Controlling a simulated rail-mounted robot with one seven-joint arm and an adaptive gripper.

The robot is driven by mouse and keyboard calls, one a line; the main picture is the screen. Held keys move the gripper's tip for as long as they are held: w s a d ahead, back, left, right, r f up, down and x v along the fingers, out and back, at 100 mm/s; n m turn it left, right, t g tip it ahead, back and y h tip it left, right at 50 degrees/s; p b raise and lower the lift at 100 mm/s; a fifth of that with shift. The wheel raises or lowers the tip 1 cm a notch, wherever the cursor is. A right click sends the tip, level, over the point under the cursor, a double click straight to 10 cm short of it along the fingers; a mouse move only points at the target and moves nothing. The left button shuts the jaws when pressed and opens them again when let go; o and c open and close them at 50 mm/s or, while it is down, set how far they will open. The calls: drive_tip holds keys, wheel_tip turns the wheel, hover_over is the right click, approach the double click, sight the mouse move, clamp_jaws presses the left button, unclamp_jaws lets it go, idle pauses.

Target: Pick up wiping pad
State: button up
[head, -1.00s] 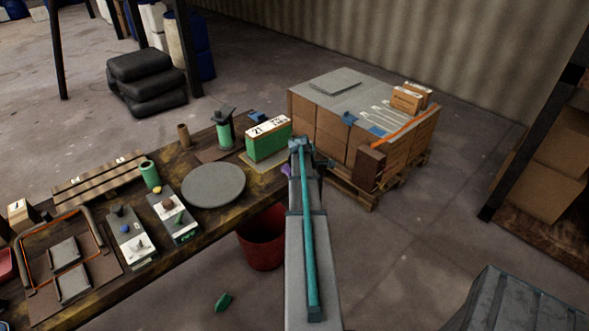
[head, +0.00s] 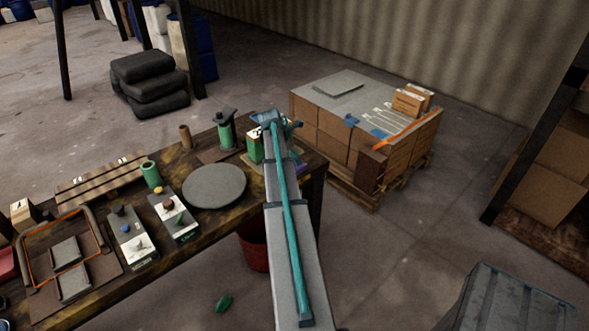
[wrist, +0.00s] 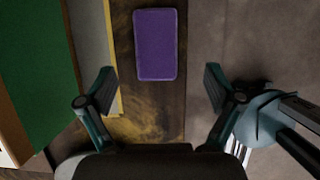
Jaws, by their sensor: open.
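The wiping pad appears to be the flat purple rectangle (wrist: 156,45) lying on the dark wooden bench top in the wrist view, near the bench edge. A small purple patch (head: 302,168) also shows beside my arm in the head view. My gripper (wrist: 159,84) is open and empty, its two fingers apart on either side of the pad's line. The pad's lower end lies between the fingertips in the picture; I cannot tell the height gap. In the head view my arm hides most of the gripper and the pad's surroundings.
A green box (wrist: 35,65) and a grey board with a yellow edge (wrist: 94,45) lie left of the pad. The bench edge and open floor (wrist: 260,40) are to the right. A red bin (head: 252,250) stands below; a loaded pallet (head: 335,140) stands beyond.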

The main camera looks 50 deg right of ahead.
drive_tip(key=x, duration=0.2)
drive_tip(key=p+x, duration=0.1)
drive_tip(key=x, duration=0.2)
drive_tip(key=shift+w+d+f+p, duration=0.2)
drive_tip(key=shift+w+f+p, duration=0.05)
drive_tip(key=shift+f+p, duration=0.05)
drive_tip(key=shift+d+f, duration=0.1)
drive_tip(key=shift+f, duration=0.25)
drive_tip(key=shift+f, duration=0.25)
idle(0.4)
drive_tip(key=c, duration=1.2)
drive_tip(key=shift+c, duration=0.2)
drive_tip(key=shift+r, duration=0.1)
